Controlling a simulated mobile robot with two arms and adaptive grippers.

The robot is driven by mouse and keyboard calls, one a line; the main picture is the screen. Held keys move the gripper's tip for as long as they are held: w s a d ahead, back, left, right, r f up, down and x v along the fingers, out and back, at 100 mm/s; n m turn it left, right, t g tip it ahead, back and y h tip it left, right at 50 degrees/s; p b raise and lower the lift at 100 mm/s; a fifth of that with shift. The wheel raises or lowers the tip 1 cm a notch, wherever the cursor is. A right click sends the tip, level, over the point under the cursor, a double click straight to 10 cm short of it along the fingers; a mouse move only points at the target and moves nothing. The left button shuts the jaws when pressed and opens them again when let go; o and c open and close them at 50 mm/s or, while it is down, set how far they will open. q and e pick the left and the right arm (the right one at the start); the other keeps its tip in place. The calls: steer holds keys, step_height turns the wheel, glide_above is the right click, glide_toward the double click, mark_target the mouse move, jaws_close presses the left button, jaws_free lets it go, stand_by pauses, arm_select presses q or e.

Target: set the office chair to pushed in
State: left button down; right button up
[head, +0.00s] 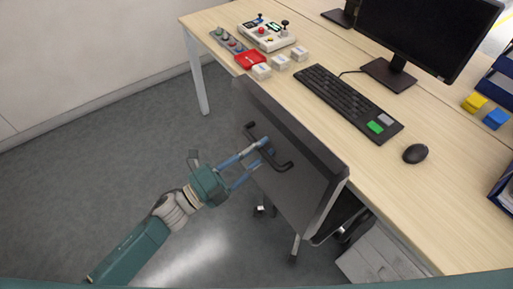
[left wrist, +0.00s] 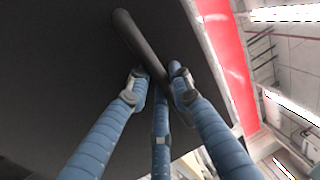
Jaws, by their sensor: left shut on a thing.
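The office chair (head: 300,190) has a dark grey backrest with a black bar handle (head: 284,166) on its rear face. It stands against the front edge of the light wooden desk (head: 440,208), its seat mostly hidden behind the backrest. My left gripper (head: 265,150) reaches in from the left and is shut on the chair's handle. In the left wrist view the blue fingers close around the black handle (left wrist: 140,45), with the dark backrest (left wrist: 60,60) behind it. My right gripper is in neither view.
A drawer unit (head: 372,258) stands under the desk right of the chair. The grey floor at left is clear.

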arm_select(q)
steer(key=shift+r, duration=0.2)
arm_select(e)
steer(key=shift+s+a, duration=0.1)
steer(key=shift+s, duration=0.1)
arm_select(q)
steer(key=c, duration=1.6)
jaws_free()
steer(key=shift+w+d, duration=0.1)
steer(key=shift+f, duration=0.1)
steer(key=v, duration=1.2)
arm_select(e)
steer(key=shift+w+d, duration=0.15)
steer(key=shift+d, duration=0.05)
arm_select(q)
steer(key=shift+f, duration=0.1)
